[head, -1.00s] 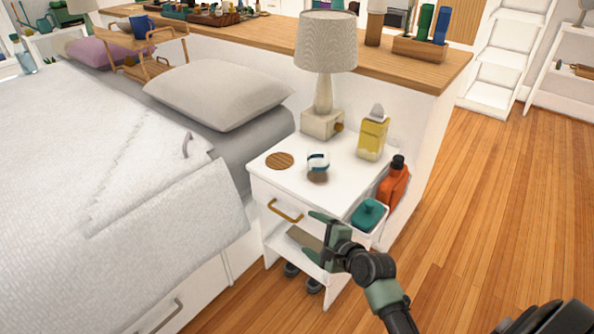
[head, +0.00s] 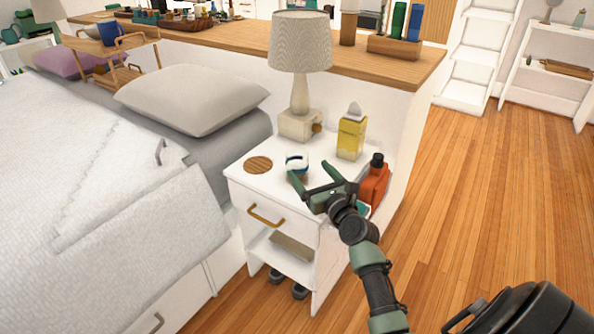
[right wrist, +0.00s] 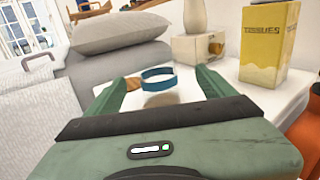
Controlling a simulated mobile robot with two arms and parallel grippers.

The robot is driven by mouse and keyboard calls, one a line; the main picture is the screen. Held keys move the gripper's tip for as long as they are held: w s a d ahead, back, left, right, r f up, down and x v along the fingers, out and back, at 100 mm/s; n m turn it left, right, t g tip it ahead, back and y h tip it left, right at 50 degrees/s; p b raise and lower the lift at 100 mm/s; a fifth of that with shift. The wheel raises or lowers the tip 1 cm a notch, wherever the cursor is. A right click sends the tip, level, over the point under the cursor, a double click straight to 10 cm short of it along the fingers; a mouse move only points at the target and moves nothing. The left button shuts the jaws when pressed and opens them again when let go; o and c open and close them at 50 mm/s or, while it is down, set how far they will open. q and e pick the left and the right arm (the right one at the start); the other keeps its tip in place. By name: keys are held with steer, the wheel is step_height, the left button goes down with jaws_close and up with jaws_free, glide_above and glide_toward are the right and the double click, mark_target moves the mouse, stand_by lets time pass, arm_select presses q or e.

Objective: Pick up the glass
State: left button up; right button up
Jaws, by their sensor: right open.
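The glass (head: 297,162) is small and pale with a dark blue band, and stands on the white nightstand (head: 250,190). In the right wrist view its blue band (right wrist: 158,73) shows ahead, between the two finger lines; its lower body is faint against the white top. My right gripper (head: 312,174) is open and empty over the front right part of the nightstand, just short of the glass. The green fingers also show in the right wrist view (right wrist: 160,84), spread wide. My left gripper is not in view.
A round wooden coaster (head: 258,165) lies left of the glass. A lamp (head: 300,90) and a yellow tissue box (head: 351,135) stand behind it. An orange bottle (head: 373,182) is at the right side. The bed (head: 120,240) borders the nightstand's left.

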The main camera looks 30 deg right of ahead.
mark_target(293, 155)
steer(key=w, duration=0.2)
steer(key=w+b, duration=0.1)
steer(key=w, duration=0.2)
steer(key=w+b, duration=0.1)
steer(key=w, duration=0.1)
steer(key=shift+w+d+f, duration=0.3)
steer(key=shift+w+f, duration=0.05)
steer(key=shift+w, duration=0.05)
steer(key=c, duration=1.6)
steer(key=shift+r, duration=0.1)
steer(key=shift+c, duration=0.2)
